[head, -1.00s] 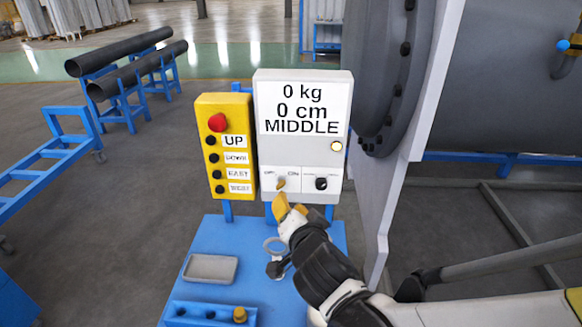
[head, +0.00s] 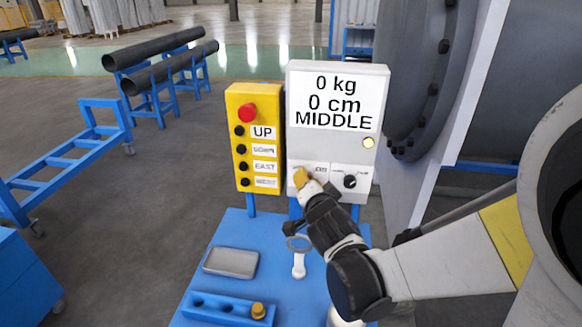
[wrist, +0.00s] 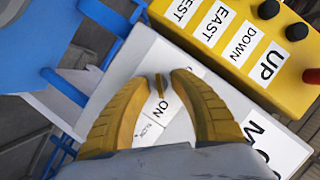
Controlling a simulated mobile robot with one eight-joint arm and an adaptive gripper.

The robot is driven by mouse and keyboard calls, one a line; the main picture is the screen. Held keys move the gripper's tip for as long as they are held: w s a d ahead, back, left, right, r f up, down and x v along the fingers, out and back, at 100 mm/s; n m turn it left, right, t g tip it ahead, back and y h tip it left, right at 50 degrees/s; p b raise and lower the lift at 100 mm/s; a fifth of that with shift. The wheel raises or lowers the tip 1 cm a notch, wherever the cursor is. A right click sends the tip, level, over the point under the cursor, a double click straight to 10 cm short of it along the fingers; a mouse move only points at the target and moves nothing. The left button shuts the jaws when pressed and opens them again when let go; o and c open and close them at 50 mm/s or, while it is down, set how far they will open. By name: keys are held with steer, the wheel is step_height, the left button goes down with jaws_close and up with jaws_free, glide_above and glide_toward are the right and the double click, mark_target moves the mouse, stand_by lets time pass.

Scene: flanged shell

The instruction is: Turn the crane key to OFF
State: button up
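The white control box (head: 337,95) stands upright and its display reads 0 kg, 0 cm, MIDDLE. My gripper (head: 300,178) is at the key switch on its lower left part and hides the key in the head view. In the wrist view, the thin yellowish key (wrist: 160,86) stands between the two yellow fingers of my gripper (wrist: 158,77). The fingers are apart, with a gap to the key on both sides. The ON label (wrist: 178,101) is visible beside the key; the OFF label is hidden by the fingers.
A yellow button box (head: 254,140) with a red button (head: 247,113) stands close left of the control box. A black knob (head: 350,181) sits right of the key switch. Below are a blue table (head: 232,228), a grey tray (head: 230,262) and a blue holder (head: 215,308).

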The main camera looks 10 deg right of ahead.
jaws_close()
stand_by(0.3)
steer(key=shift+a+r+n+g+h+p, duration=0.1)
steer(key=shift+n+g+h+p, duration=0.4)
steer(key=shift+n, duration=0.7)
steer(key=shift+n+g+h, duration=0.4)
steer(key=shift+n+h, duration=0.4)
steer(key=shift+n, duration=0.4)
steer(key=n+g+h, duration=0.1)
steer(key=n+h, duration=0.1)
steer(key=n, duration=0.1)
steer(key=shift+n+b, duration=0.3)
steer(key=shift+b, duration=0.05)
steer(key=n+h+b, duration=0.2)
steer(key=n+h, duration=0.1)
steer(key=shift+n, duration=0.4)
